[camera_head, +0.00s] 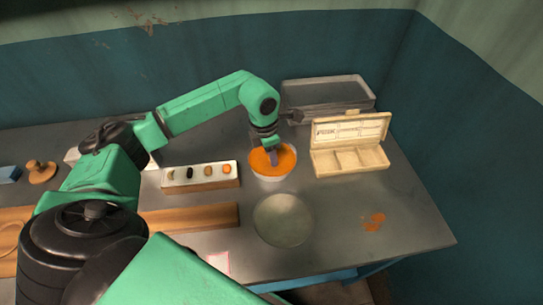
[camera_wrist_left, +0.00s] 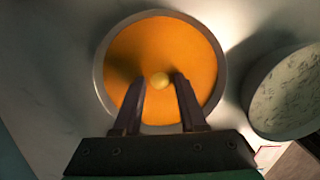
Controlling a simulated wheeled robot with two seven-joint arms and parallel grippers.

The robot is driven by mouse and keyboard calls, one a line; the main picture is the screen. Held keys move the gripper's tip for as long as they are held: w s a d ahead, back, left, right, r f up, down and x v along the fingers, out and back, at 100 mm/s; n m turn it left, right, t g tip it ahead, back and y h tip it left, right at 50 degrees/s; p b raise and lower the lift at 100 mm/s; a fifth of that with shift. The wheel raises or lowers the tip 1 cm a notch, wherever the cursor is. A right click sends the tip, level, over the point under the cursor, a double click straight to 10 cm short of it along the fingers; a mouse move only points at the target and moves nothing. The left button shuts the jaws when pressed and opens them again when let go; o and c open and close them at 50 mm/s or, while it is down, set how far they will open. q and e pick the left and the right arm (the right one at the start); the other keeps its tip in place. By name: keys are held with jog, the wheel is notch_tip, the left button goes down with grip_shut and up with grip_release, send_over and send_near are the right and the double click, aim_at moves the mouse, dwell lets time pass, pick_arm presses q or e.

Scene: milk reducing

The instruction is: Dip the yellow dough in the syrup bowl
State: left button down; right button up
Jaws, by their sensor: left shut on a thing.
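The syrup bowl (camera_head: 285,174) is a white bowl of orange syrup on the grey table, right of the middle. In the left wrist view the bowl (camera_wrist_left: 98,75) is seen from above, with its orange syrup filling most of the view's centre. My left gripper (camera_head: 273,158) points down over the bowl, its fingers at the syrup. I cannot tell whether the dough touches the syrup. The head view hides the dough. My right gripper is not in view.
An empty round dish (camera_head: 284,220) stands in front of the bowl. A white tray (camera_head: 200,185) with several small pieces lies left of it. An orange spill (camera_head: 373,221) lies front right.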

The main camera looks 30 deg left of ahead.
pick_arm(q)
jog(key=shift+f+b, duration=0.3)
jog(key=shift+b, duration=0.05)
dwell(0.5)
dwell(0.4)
jog(key=shift+r, duration=0.15)
dwell(0.9)
jog(key=shift+r+p, duration=2.35)
jog(key=shift+r, duration=1.35)
notch_tip(320, 180, up, 4)
jog(key=shift+p, duration=1.25)
